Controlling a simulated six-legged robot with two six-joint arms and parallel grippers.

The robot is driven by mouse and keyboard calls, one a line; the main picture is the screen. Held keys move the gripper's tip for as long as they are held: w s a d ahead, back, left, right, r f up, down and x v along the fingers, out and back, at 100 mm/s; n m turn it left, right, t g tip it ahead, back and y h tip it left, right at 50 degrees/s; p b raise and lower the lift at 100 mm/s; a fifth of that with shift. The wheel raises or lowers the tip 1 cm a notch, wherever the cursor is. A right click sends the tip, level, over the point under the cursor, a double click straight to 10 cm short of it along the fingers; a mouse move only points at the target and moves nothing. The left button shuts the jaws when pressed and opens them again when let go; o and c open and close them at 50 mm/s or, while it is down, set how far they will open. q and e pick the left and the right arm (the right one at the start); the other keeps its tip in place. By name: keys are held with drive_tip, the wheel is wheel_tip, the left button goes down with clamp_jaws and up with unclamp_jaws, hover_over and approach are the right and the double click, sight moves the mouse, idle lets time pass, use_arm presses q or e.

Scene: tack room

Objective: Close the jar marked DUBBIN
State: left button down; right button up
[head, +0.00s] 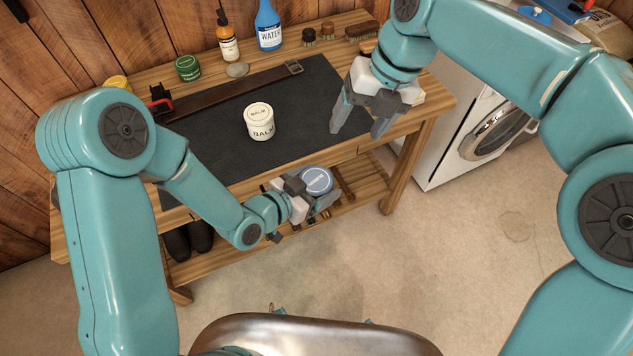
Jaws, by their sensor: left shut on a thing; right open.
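My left gripper (314,194) is shut on a round blue-topped thing (316,179) with a pale label too small to read surely. I cannot tell whether it is a whole jar or only a lid. It is held in front of the workbench's front edge. My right gripper (357,132) is open and empty, fingers pointing down over the right end of the dark mat. I cannot make out a DUBBIN marking anywhere.
The dark mat (215,135) covers the wooden bench (432,100). Mat around the BALM jar is clear.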

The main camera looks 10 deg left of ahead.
drive_tip(key=s+d+f+m, duration=0.1)
drive_tip(key=d+f+m, duration=0.1)
drive_tip(key=f+m, duration=0.85)
drive_tip(key=s+d+f+m, duration=0.1)
drive_tip(key=d+f+m, duration=0.1)
drive_tip(key=f+m, duration=0.9)
drive_tip(key=s+d+f+m, duration=0.2)
drive_tip(key=s+f+m, duration=0.6)
drive_tip(key=m, duration=0.1)
drive_tip(key=s+d+f+m, duration=0.3)
drive_tip(key=s+f+m, duration=0.5)
drive_tip(key=m, duration=0.1)
drive_tip(key=shift+s+d+f+t+y, duration=0.15)
drive_tip(key=shift+s+f+t+y, duration=0.15)
drive_tip(key=shift+t, duration=0.1)
use_arm(q)
drive_tip(key=shift+r, duration=0.1)
